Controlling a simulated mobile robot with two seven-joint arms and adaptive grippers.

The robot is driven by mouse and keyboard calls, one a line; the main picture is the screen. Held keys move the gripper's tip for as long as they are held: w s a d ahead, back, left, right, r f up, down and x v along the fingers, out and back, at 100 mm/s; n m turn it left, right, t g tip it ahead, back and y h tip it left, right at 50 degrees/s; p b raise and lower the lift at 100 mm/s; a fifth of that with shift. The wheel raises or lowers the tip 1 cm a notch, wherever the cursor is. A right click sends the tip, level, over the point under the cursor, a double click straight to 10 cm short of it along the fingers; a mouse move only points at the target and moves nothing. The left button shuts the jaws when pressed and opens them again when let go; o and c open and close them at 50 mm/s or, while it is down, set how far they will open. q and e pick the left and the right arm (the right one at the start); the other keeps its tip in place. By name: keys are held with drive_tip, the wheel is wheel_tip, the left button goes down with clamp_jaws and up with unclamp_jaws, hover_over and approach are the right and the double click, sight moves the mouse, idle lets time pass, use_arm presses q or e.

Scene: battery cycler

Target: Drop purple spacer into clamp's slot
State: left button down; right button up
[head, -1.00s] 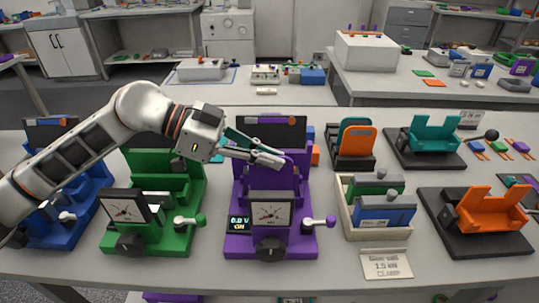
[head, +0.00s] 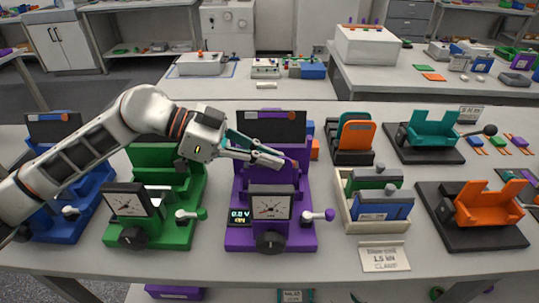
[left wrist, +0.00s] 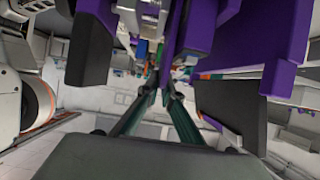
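The purple clamp (head: 239,213) stands upright mid-table, with a gauge, a small display and a lever on its front. My left gripper (head: 284,162) reaches in from the left, its fingertips in front of the clamp's upper purple part. Its teal fingers (left wrist: 158,85) converge in the left wrist view, with purple clamp parts around them. Whether they touch or hold anything is too small to tell. No purple spacer is clear in the grip; the fingers partly hide the slot area. A small purple piece (head: 519,142) lies at the far right. My right gripper is not in view.
A green clamp station (head: 184,222) and a blue one (head: 50,228) stand to the left. To the right are a bin (head: 368,228) with green and blue blocks, a black rack (head: 350,158), a teal cradle (head: 432,128) and an orange cradle (head: 490,205). A label card (head: 385,257) lies in front.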

use_arm(q)
drive_tip(key=shift+f+p, duration=0.25)
drive_tip(key=shift+p, duration=0.1)
idle(0.4)
drive_tip(key=c, duration=2.2)
unclamp_jaws()
drive_tip(key=shift+a, duration=0.1)
drive_tip(key=v, duration=1.2)
